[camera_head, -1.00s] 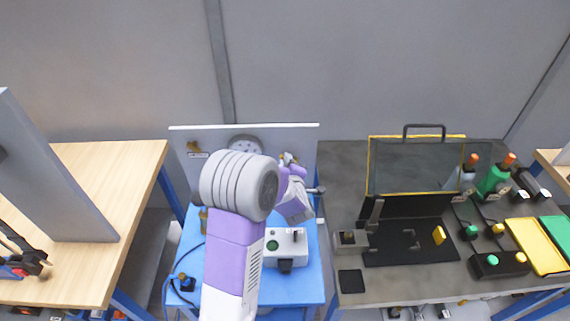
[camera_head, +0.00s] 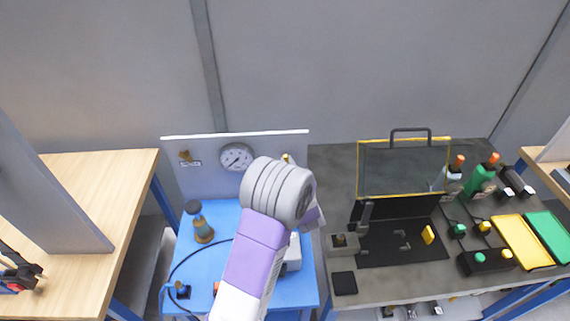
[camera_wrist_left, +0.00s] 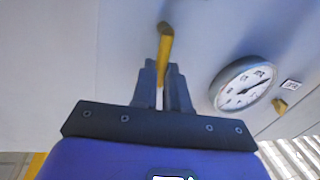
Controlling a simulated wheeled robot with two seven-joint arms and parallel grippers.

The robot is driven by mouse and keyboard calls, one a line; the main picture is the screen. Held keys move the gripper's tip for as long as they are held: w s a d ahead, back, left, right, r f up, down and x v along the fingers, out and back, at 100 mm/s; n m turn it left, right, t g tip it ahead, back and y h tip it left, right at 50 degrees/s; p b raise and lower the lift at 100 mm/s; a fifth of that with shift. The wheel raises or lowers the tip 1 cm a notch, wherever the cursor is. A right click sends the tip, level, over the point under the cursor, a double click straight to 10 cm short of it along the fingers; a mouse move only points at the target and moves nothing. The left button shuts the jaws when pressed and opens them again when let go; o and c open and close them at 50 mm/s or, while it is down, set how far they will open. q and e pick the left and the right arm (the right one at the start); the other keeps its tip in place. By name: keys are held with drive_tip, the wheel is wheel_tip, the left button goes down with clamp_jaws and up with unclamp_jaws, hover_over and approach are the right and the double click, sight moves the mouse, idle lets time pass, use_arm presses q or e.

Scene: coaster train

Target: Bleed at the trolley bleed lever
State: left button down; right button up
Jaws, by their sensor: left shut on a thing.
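The yellow lever (camera_wrist_left: 165,42), which appears to be the trolley bleed lever, stands out from the pale panel in the left wrist view. My left gripper (camera_wrist_left: 161,88) is shut on it, with the lever's lower end between the two dark fingers. In the head view, a small yellowish tip (camera_head: 286,157) shows on the panel (camera_head: 210,180) above my left arm. The arm hides the rest of the lever and the fingers there. The round gauge (camera_head: 236,157) is on the same panel, and also shows in the left wrist view (camera_wrist_left: 243,84). My right gripper is out of view.
The blue trolley top (camera_head: 215,265) carries a brass-coloured fitting (camera_head: 202,228), a black hose and a white box (camera_head: 294,252) partly behind my arm. A wooden bench (camera_head: 125,190) stands left. A grey bench (camera_head: 330,180) with an open case stands close on the right.

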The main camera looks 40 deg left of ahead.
use_arm(q)
drive_tip(key=shift+w+d+m, duration=0.2)
drive_tip(key=shift+d+m, duration=0.05)
drive_tip(key=shift+m, duration=0.55)
drive_tip(key=c, duration=1.1)
unclamp_jaws()
drive_tip(key=shift+c, duration=0.2)
drive_tip(key=v, duration=0.7)
drive_tip(key=shift+s+d+f, duration=0.15)
drive_tip(key=shift+d, duration=0.15)
